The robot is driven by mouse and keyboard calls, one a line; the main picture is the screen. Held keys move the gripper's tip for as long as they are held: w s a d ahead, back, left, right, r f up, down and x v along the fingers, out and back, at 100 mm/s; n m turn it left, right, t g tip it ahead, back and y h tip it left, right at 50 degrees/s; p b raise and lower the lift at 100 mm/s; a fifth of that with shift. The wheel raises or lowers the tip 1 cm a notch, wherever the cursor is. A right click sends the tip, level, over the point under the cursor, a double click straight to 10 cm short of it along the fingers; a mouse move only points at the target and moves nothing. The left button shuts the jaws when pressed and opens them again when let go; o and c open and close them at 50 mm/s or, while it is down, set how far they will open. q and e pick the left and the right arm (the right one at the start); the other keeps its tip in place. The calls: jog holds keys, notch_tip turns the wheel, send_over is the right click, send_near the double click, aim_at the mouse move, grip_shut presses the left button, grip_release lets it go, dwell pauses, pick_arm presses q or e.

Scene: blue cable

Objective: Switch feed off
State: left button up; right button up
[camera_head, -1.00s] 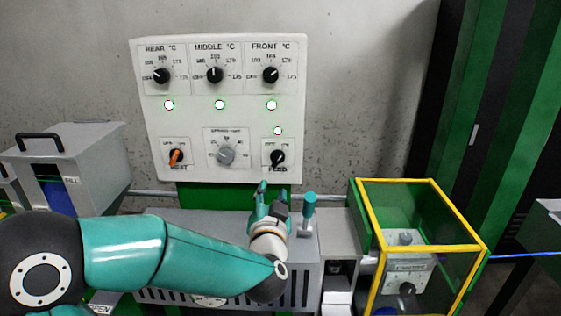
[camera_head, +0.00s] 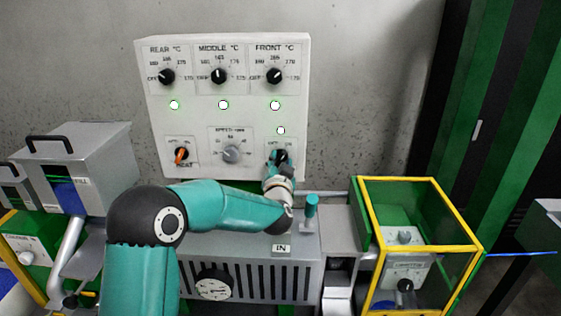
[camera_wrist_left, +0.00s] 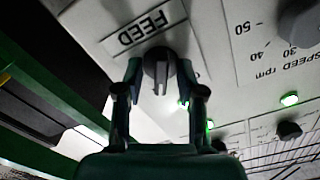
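The black FEED knob (camera_head: 282,154) sits at the lower right of the white control panel (camera_head: 208,132), mostly covered by my left gripper (camera_head: 279,160). In the left wrist view the FEED knob (camera_wrist_left: 158,68) shows upside down beside its FEED label (camera_wrist_left: 146,26). The two fingers of my left gripper (camera_wrist_left: 160,78) stand apart, one on each side of the knob. I cannot tell whether they touch it. My right gripper is not in view.
The grey speed knob (camera_head: 231,153) and orange HEAT knob (camera_head: 182,154) are left of the FEED knob. Three black temperature knobs are along the top. Below stands a grey machine housing (camera_head: 250,262) with a teal-handled lever (camera_head: 311,207). A yellow-framed guard box (camera_head: 420,181) is at right.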

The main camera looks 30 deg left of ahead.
pick_arm(q)
grip_shut()
